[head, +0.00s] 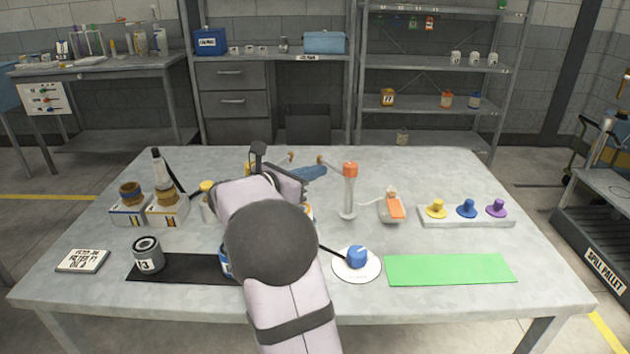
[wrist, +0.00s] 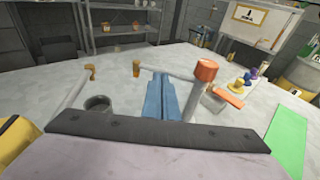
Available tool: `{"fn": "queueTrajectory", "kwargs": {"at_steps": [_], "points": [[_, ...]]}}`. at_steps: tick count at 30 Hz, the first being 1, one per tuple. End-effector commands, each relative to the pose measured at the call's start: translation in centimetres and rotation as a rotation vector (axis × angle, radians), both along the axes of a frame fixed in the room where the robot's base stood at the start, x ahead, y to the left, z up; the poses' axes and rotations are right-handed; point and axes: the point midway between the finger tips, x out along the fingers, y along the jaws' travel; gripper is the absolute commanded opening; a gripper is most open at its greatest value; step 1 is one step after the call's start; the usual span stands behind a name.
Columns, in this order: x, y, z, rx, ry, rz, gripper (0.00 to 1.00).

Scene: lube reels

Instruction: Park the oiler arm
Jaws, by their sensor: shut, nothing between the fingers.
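The oiler stands as a pale post (head: 348,200) with an orange cap (head: 350,170). Its thin arm runs from the cap toward the upper left and ends in a brass tip (head: 319,160). In the wrist view the cap (wrist: 207,70) is right of centre, and the arm (wrist: 178,74) runs left to the brass tip (wrist: 137,68). My gripper (head: 324,170) has blue fingers, shut and empty, pointing right toward the post. In the wrist view the fingertips (wrist: 160,77) overlap the arm's line; I cannot tell whether they touch it.
A second brass knob (wrist: 90,72) on a pale rod and a grey cup (wrist: 98,103) lie left of my fingers. An orange-marked item (head: 391,207) and a tray of coloured plugs (head: 465,221) are right of the post. The green mat (head: 450,269) is clear.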

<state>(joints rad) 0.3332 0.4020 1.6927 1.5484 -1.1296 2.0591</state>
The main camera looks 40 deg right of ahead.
Motion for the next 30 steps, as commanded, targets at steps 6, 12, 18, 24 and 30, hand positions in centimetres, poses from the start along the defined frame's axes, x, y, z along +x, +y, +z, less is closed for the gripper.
{"fn": "queueTrajectory", "kwargs": {"at_steps": [6,12,18,24,30], "points": [[0.5,-1.1,-0.3,-0.001,-0.002,0.002,0.0],[0.8,-1.8,-0.2,-0.001,-0.001,0.005,0.0],[0.9,-2.1,0.0,-0.001,-0.002,0.005,0.0],[0.9,-2.2,0.1,-0.002,-0.001,0.005,0.0],[0.9,-2.2,0.1,-0.004,-0.001,0.005,0.0]]}}
